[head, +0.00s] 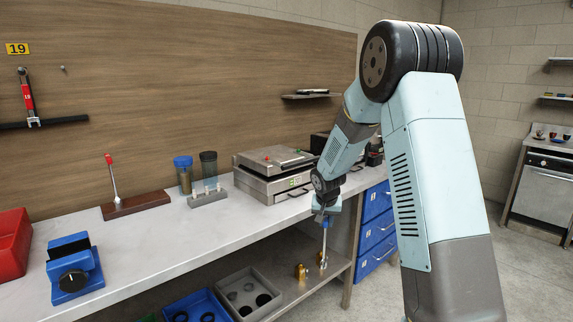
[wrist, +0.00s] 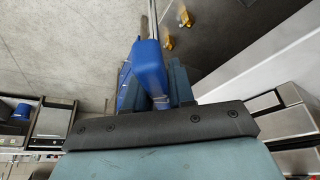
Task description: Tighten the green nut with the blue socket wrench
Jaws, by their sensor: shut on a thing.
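My gripper (head: 327,208) is shut on the blue handle of the socket wrench (wrist: 150,66). It holds the wrench beyond the front edge of the bench. The metal shaft (head: 324,240) points down in the head view, towards a brass-coloured fitting (head: 322,262) on the lower shelf. I cannot tell whether the socket touches that fitting. In the wrist view my gripper (wrist: 157,90) grips the handle and the shaft runs out of the top edge, so the socket end is hidden there. I cannot make out a green nut in either view.
A second brass fitting (head: 301,272) stands on the lower shelf (head: 310,285), near a grey bin (head: 222,285) and a blue bin (head: 176,302). Blue drawers (head: 377,232) stand close on the right. The bench top (head: 150,235) carries a scale-like metal box (head: 272,180).

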